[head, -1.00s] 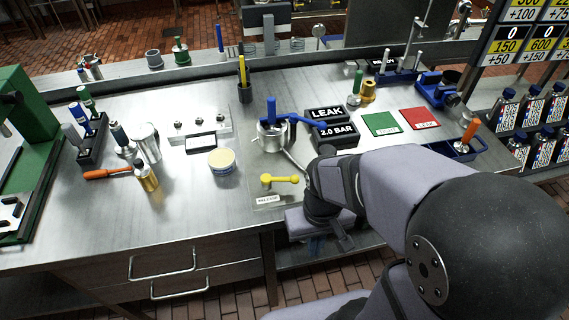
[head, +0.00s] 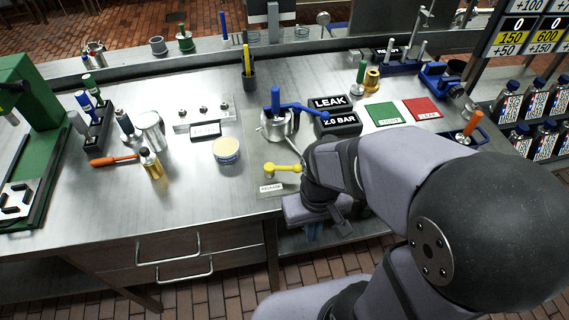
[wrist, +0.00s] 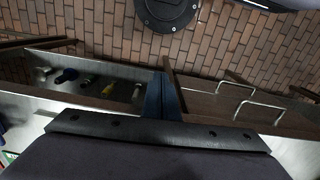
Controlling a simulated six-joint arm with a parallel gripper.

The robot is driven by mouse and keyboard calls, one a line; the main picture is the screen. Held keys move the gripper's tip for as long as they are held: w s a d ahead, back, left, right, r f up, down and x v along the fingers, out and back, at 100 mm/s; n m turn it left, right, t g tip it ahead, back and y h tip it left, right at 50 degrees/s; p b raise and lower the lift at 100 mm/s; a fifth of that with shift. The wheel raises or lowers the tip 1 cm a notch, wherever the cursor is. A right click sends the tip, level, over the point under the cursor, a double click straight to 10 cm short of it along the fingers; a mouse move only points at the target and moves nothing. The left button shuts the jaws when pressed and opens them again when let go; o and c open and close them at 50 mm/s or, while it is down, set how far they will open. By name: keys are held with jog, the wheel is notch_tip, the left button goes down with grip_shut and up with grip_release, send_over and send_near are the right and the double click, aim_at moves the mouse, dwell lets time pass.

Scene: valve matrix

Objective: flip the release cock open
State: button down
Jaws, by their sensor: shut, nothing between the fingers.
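The yellow release cock (head: 283,168) lies at the front edge of the bench, its lever pointing right toward my wrist. A "RELEASE" label (head: 271,188) sits just in front of it. Behind it stands a metal pot with a blue-handled valve (head: 278,122). My gripper (head: 313,232) is just right of and in front of the cock, pointing down past the bench edge. In the wrist view my gripper (wrist: 162,96) shows its blue-grey fingers shut together with nothing between them. The cock does not show in the wrist view. My arm hides the bench right of the lever.
LEAK and 2.0 BAR blocks (head: 336,124) stand behind my arm. A round tin (head: 226,151) and an amber bottle (head: 151,164) stand left of the cock. Drawer handles (head: 168,244) project below the bench front. A lower shelf (wrist: 35,73) holds small tools.

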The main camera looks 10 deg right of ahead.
jog(key=a+r+n+p, duration=0.3)
jog(key=a+r+p, duration=0.1)
jog(key=r+p, duration=0.55)
jog(key=w+r+n+t, duration=0.1)
jog(key=w+n, duration=0.2)
jog(key=n, duration=0.6)
jog(key=w+r+n+t, duration=0.1)
jog(key=w+n, duration=0.3)
jog(key=n, duration=0.5)
jog(key=w+r+n+t+h, duration=0.1)
jog(key=w+n, duration=0.2)
jog(key=n, duration=0.7)
jog(key=shift+w+a+r, duration=0.15)
jog(key=shift+w+a, duration=0.05)
jog(key=shift+a, duration=0.25)
